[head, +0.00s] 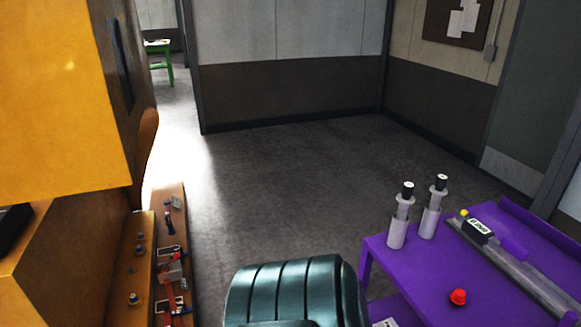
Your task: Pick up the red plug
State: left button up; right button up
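A small red plug (458,297) sits on the top of the purple table (410,268) at the lower right of the head view. It stands apart from the other things on the table. Neither of my grippers shows in this view, so nothing of them can be seen near the plug.
Two white cylinders with black tops (398,230) (432,217) stand near the table's back left corner. A grey bar with a labelled black block (478,230) lies right of the plug. An orange machine (60,100) fills the left.

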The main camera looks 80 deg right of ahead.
aim_at(458, 297)
jog(key=z, duration=3.9)
